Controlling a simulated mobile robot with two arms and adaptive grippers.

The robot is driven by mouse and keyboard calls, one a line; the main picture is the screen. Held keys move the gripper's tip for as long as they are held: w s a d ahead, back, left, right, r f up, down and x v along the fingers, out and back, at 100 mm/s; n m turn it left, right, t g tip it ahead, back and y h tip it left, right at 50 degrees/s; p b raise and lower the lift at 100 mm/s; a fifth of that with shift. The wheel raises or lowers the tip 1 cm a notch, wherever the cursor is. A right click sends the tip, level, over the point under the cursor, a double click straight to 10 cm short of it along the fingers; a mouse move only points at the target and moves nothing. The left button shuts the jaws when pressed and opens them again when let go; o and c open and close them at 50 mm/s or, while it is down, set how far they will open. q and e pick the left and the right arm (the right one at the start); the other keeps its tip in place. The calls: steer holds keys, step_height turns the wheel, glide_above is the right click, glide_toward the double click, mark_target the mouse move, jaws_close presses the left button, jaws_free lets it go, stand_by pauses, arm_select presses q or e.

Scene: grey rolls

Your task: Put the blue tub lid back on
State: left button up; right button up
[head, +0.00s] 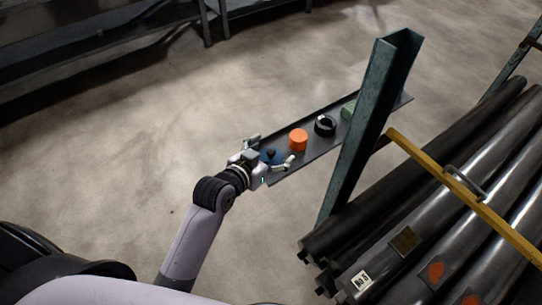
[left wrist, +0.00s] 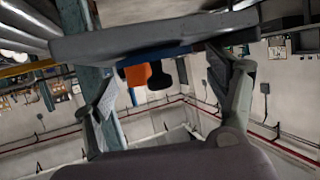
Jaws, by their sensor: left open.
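A blue lid (head: 278,158) with a dark knob lies at the near end of a narrow grey shelf board (head: 312,151). In the left wrist view, which is turned over, the lid shows as a thin blue band (left wrist: 155,54) against the board, with the black knob (left wrist: 158,80) pointing down. My left gripper (head: 270,152) is open, with one finger on each side of the lid; it also shows in the left wrist view (left wrist: 160,88). Whether a finger touches the lid I cannot tell. I cannot make out a blue tub. My right gripper is not in view.
Behind the lid on the board are an orange cylinder (head: 298,140), a black ring-shaped item (head: 325,126) and a green item (head: 347,110). A green-grey post (head: 366,122) stands at the board's right side. Dark rolls (head: 430,235) and a yellow bar (head: 463,195) fill the right. Floor is clear left.

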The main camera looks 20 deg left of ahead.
arm_select(q)
steer(key=shift+c, duration=0.4)
steer(key=c, duration=1.6)
